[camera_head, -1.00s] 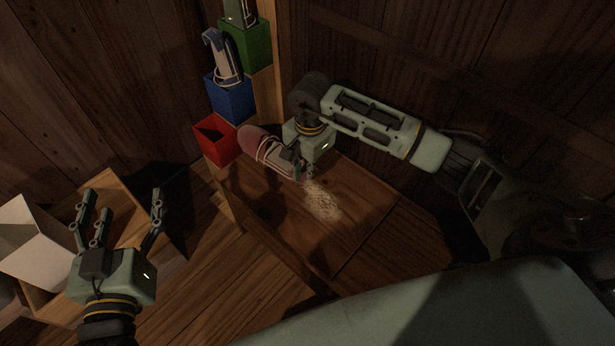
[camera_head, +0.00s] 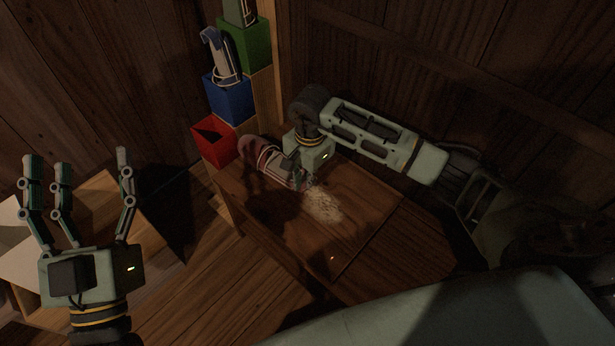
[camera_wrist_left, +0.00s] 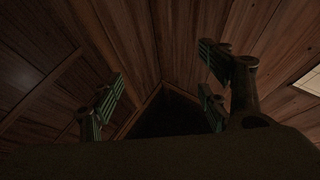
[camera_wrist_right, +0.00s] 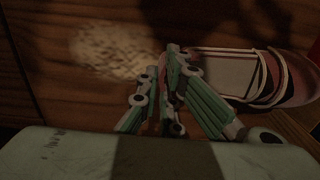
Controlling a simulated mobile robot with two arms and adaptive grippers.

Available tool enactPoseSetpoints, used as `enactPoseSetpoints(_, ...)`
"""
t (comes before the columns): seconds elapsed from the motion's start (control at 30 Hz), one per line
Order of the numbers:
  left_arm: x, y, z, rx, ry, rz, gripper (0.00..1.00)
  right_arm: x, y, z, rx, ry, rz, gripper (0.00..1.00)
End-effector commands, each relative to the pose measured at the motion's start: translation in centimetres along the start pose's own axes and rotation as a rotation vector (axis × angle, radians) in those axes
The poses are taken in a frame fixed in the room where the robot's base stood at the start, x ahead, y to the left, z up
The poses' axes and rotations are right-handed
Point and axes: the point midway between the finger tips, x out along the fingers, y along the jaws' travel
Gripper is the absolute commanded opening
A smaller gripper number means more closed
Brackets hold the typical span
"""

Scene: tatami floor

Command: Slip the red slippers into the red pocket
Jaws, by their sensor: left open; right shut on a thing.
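The red slippers (camera_head: 264,158), with white trim, lie low over the wooden shelf top and show as one bundle. They also show at the upper right of the right wrist view (camera_wrist_right: 240,72). My right gripper (camera_head: 303,178) is shut on their near end; the exact grip is partly hidden by the hand. The red pocket (camera_head: 214,141) is an open-topped box at the left edge of the shelf, just left of the slippers' far end, and looks empty, though its inside is dark. My left gripper (camera_head: 82,195) is open and empty, raised at the left, away from the slippers.
A blue pocket (camera_head: 231,99) holding grey-blue slippers (camera_head: 219,55) and a green pocket (camera_head: 245,45) with something in it step up behind the red one. A pale patch (camera_head: 322,205) lies on the shelf top. A wooden box (camera_head: 105,190) stands at the left.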

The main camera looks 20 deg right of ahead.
Motion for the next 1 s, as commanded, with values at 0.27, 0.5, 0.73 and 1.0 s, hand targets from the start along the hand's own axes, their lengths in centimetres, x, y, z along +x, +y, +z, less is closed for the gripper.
enactPoseSetpoints(0.27,0.0,0.1,-0.5,-0.001,0.027,0.001,0.7,0.1,0.0,0.0,0.0,0.0,0.0,0.14)
enactPoseSetpoints(0.5,0.0,0.1,-0.5,-0.001,0.026,0.001,0.7,0.1,0.0,0.0,0.0,0.0,0.0,0.24)
enactPoseSetpoints(0.73,0.0,0.1,-0.5,-0.002,0.022,0.001,0.7,0.0,0.0,0.0,0.0,0.0,0.0,0.24)
enactPoseSetpoints(1.0,-0.2,-0.4,2.9,0.006,-0.16,-0.008,0.7,-2.4,-0.1,-0.1,0.0,0.001,-0.004,0.24)
